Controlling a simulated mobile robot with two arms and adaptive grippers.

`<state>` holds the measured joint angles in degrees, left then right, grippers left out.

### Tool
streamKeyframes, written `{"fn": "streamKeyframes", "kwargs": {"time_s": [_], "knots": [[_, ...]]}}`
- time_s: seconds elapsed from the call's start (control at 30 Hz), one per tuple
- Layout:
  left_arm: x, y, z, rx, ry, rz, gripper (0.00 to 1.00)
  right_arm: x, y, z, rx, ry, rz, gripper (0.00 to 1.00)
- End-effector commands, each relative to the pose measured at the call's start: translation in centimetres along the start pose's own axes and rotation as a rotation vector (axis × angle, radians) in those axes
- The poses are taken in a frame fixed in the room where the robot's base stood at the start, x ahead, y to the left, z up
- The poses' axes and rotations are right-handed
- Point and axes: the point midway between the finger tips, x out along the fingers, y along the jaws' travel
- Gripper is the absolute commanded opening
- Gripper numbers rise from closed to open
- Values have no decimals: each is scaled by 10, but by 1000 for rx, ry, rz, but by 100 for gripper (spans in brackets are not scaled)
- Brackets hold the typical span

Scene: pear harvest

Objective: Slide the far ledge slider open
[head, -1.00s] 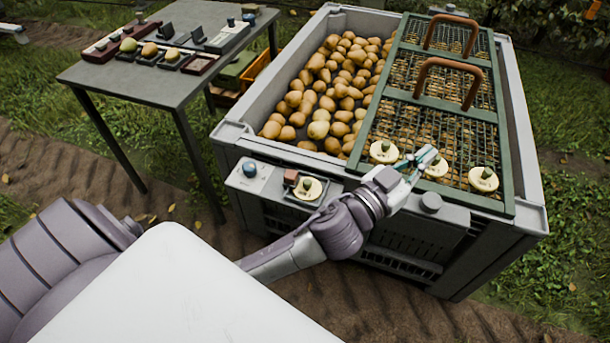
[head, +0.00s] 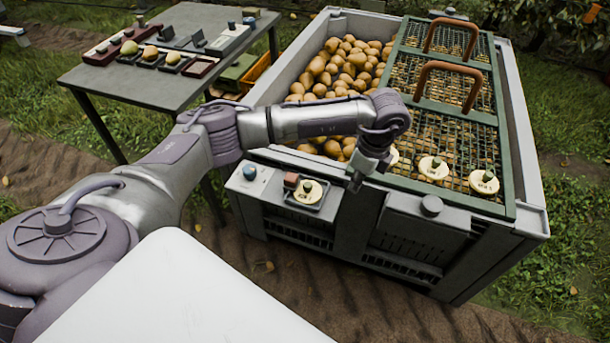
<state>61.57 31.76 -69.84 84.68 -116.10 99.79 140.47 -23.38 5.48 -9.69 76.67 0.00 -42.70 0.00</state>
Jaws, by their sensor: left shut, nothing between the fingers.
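No part is plainly marked as the far ledge slider. The grey crate (head: 528,215) has a near ledge with a grey round knob (head: 431,206) on a grey block at right and a blue knob (head: 250,171) on a pale plate at left. Small dark fittings sit on its far rim, one at the back right (head: 450,11), too small to make out. My left gripper (head: 355,184) points down over the near ledge, between the small tray and the grey knob. It is shut and empty, and its fingers show only in part. My right gripper is out of view.
A green-framed mesh lid (head: 448,118) with two brown handles covers the crate's right part. Cream discs with green knobs (head: 434,168) lie on it. Pears (head: 340,70) fill the open left part. A small tray (head: 307,193) holds another disc. A grey table (head: 160,87) stands at left.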

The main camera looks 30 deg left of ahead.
Motion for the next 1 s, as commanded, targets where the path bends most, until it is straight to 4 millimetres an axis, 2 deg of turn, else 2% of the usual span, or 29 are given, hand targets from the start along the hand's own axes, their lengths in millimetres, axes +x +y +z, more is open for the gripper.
{"fn": "streamKeyframes", "kwargs": {"time_s": [0.03, 0.1, 0.23, 0.67, 0.77, 1.0], "knots": [[-7, -6, 22, -61, -80, -5, 0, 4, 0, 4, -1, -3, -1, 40], [-14, -10, 45, -131, -162, -8, 0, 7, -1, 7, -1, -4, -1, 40], [-21, -13, 65, -195, -238, -13, 0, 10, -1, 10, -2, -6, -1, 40], [-17, -13, 68, -202, -246, -12, 0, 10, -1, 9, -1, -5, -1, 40], [-7, -12, 70, -202, -245, -12, 0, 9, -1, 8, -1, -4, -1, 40], [41, -11, 82, -203, -246, -10, 0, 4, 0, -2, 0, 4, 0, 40]]}}
